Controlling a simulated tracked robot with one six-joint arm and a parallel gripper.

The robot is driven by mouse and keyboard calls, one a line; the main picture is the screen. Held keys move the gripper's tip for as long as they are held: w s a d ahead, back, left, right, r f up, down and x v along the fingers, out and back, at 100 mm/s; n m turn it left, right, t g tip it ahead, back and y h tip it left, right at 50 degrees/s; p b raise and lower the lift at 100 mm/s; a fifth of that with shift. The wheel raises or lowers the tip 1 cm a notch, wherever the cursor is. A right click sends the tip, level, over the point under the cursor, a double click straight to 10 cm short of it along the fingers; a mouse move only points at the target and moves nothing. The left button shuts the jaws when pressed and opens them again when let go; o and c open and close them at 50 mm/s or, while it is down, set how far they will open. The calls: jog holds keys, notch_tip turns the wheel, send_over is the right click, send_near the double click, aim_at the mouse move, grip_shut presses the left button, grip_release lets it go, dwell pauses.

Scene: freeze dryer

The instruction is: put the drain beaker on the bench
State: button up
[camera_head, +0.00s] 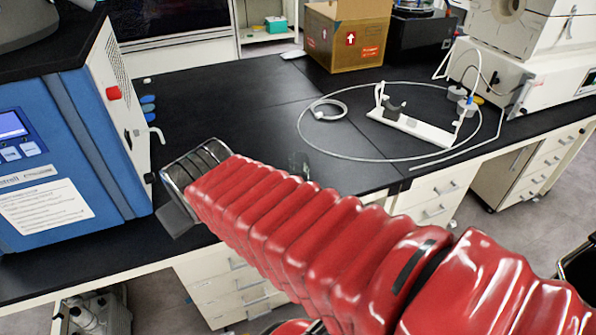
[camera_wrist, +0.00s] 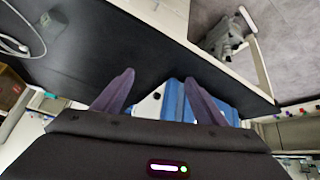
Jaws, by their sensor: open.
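A small clear glass vessel (camera_head: 299,161), which looks like the drain beaker, stands on the black bench (camera_head: 225,105) just behind my red arm. Its lower part is partly hidden and its outline is faint. My gripper (camera_wrist: 159,77) is open in the wrist view, with nothing between its two dark fingers. In the head view only the dark end of my gripper shows, low beside the freeze dryer and left of the glass vessel; its fingertips cannot be made out there.
The blue freeze dryer (camera_head: 75,150) stands at the left, with a white spout or handle (camera_head: 152,133) on its side. A cardboard box (camera_head: 345,36), a coiled tube (camera_head: 327,110) and a white stand (camera_head: 412,126) are farther back. The bench's middle is largely clear.

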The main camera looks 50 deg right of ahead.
jog(key=shift+o, duration=1)
jog(key=w+d+f+h, duration=0.1)
jog(key=w+d+f, duration=0.1)
jog(key=d, duration=0.4)
jog(key=w+d+f+m+t+h, duration=0.1)
jog(key=w+d, duration=0.1)
jog(key=d, duration=0.4)
jog(key=shift+w+d+f+h, duration=0.3)
jog(key=shift+w+d+f, duration=0.05)
jog(key=shift+d, duration=0.05)
jog(key=m+t+h, duration=0.3)
jog(key=m+t, duration=0.1)
jog(key=t, duration=0.1)
send_near(303, 171)
jog(key=shift+w+a+r, duration=0.1)
jog(key=shift+w+r, duration=0.1)
jog(key=shift+s+f, duration=0.1)
jog(key=shift+s, duration=0.3)
jog(key=shift+x, duration=4.4)
